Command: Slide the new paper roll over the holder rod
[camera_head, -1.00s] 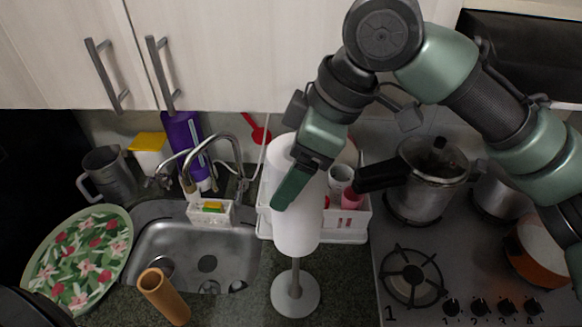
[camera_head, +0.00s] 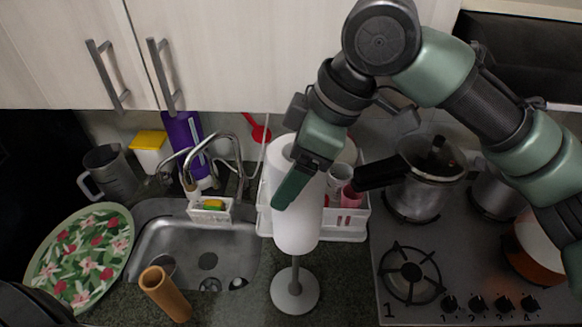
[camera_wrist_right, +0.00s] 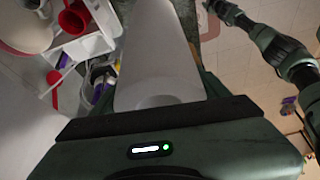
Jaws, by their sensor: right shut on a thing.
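The new paper roll (camera_head: 298,225) is white and upright above the counter in the head view. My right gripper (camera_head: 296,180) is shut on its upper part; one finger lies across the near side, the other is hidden. The holder's round grey base (camera_head: 294,291) stands on the counter below. Its rod (camera_head: 295,262) shows between the base and the roll's lower end, with the rest of the rod hidden by the roll. The lower end looks lined up around the rod. The right wrist view shows the roll (camera_wrist_right: 160,60) extending from the gripper.
A brown cardboard tube (camera_head: 165,295) stands tilted at the counter's front, left of the holder. A white rack (camera_head: 345,225) is close behind the roll. The sink (camera_head: 185,255) lies left, the stove (camera_head: 450,265) with a pressure cooker (camera_head: 428,180) right.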

